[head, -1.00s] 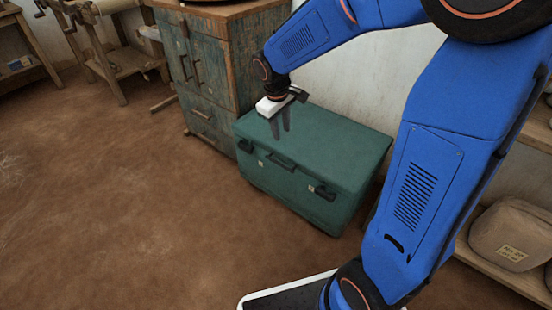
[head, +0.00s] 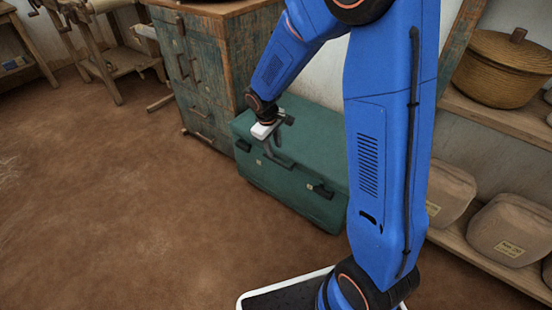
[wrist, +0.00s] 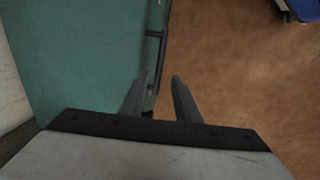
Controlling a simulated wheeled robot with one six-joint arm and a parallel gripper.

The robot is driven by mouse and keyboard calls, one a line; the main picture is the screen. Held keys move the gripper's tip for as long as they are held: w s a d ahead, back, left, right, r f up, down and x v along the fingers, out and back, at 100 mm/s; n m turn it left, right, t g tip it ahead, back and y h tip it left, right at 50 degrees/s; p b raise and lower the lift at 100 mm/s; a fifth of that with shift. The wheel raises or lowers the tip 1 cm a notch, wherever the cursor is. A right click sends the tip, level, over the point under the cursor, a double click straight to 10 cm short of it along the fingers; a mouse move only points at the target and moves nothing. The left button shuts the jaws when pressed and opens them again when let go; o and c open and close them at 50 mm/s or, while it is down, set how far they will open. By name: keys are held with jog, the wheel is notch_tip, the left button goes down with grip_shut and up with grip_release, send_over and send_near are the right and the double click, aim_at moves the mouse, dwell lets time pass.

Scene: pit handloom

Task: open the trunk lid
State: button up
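The green trunk (head: 282,186) stands on the floor with its lid (head: 318,133) shut. Two dark fittings sit on its front, one at the left (head: 243,146) and one at the right (head: 321,190). My arm hides the trunk's right end. My gripper (head: 276,161) points down at the lid's front edge, between the fittings, and is empty. In the wrist view, its two fingers (wrist: 160,82) are apart; the left one overlaps the green lid (wrist: 85,60) and the right one shows against the floor. A dark fitting (wrist: 154,48) shows along the edge. I cannot tell whether the fingers touch the trunk.
A worn blue-green cabinet (head: 205,75) stands close at the trunk's left. Wooden loom frames (head: 105,50) stand at the back left. The brown floor (head: 130,200) before the trunk is clear.

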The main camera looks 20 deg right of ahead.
aim_at(277, 162)
jog(key=f, duration=0.5)
jog(key=w+d+f, duration=0.1)
jog(key=f, duration=0.1)
jog(key=shift+d+f, duration=0.1)
jog(key=shift+f, duration=0.25)
grip_shut()
